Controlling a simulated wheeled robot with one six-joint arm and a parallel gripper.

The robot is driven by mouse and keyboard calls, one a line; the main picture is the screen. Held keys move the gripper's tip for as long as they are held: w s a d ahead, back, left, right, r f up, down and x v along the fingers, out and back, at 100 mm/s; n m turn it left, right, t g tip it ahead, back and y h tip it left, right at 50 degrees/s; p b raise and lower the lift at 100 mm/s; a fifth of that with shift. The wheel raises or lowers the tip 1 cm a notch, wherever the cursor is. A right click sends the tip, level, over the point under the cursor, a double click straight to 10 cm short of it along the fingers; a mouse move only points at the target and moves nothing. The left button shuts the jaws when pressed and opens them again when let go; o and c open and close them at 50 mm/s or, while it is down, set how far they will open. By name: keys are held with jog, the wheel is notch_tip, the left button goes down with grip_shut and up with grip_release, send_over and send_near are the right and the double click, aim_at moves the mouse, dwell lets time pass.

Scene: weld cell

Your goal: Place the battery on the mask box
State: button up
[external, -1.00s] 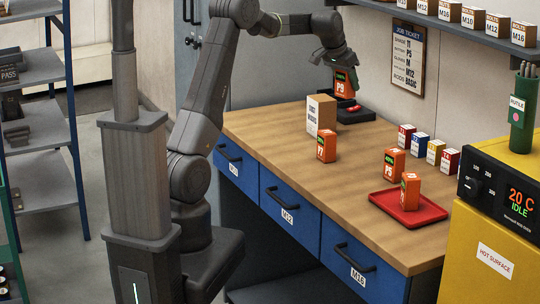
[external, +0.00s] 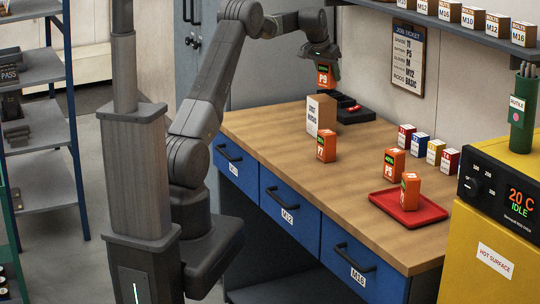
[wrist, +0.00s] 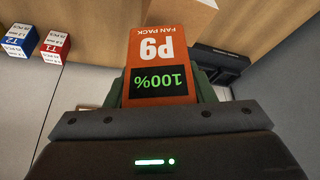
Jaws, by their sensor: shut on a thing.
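In the wrist view the battery (wrist: 161,65) fills the jaws, with a "FAN PACK" label and a display reading 100%. The mask box (external: 321,116), a brown carton with a white label, stands upright on the bench. The held battery hangs above the box, apparently with a gap; its exact alignment over the top is hard to tell. A pale brown surface, likely the box (wrist: 182,13), shows beyond the battery in the wrist view.
A black charger (external: 356,114) sits behind the box. An orange P7 battery (external: 326,146) stands in front of it. More orange batteries stand on and beside a red tray (external: 432,212). Small coloured cartons (external: 420,146) line the wall side. The bench middle is clear.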

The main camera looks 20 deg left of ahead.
aim_at(328, 84)
jog(key=shift+f+p, duration=0.3)
jog(key=shift+f, duration=1.75)
jog(key=shift+f, duration=0.25)
jog(key=o, duration=1.2)
jog(key=shift+r, duration=0.15)
jog(key=b+v, duration=0.2)
jog(key=v, duration=1)
jog(key=shift+s, duration=0.1)
